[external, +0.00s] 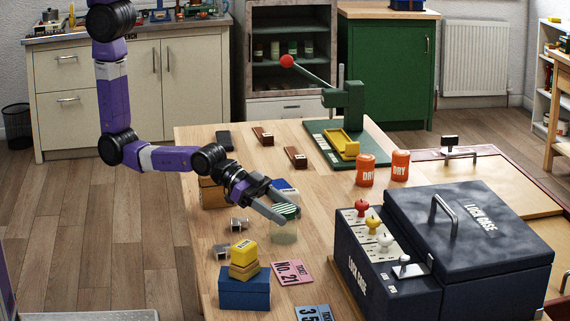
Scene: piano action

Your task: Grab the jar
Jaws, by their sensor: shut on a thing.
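The jar looks upright. I cannot tell whether its bottom touches the table. One finger lies in front of the lid, and the far finger is mostly hidden.
A dark lock case (470,225) fills the table's right side. Two orange DRY tins (366,170) stand behind it. A blue box (244,290) with yellow blocks, pink ticket (291,273) and metal brackets (238,225) lie nearby. A green press (345,110) stands at the back.

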